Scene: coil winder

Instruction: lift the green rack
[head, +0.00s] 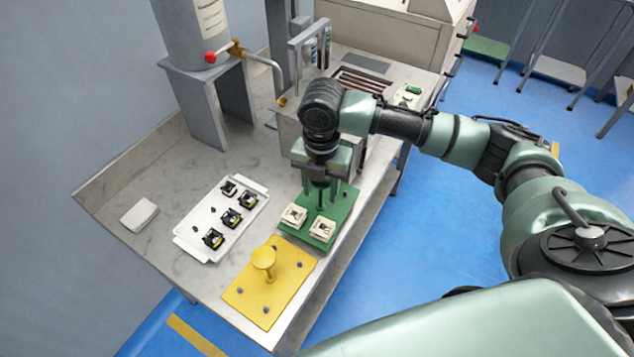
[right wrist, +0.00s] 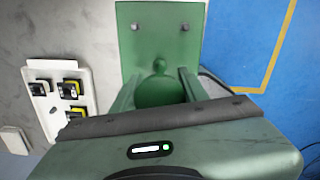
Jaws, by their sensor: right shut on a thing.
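The green rack (head: 341,202) is a flat green plate with a green post, on the worktable beside its front edge. Two pale blocks (head: 293,216) stand on its near end. My right gripper (head: 318,188) comes from above and is shut on the rack's post. In the right wrist view, the two fingers (right wrist: 158,88) stand on either side of the round-topped green post, and the plate (right wrist: 133,62) with two grey studs shows beyond. I cannot tell whether the plate touches the tabletop. My left gripper is not in view.
A yellow plate with a knob (head: 263,258) lies close to the rack's near end. A white tray (head: 190,249) with several black-and-yellow parts is to the left. A machine (head: 401,78) stands behind. Blue floor (head: 420,240) lies beyond the table's right edge.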

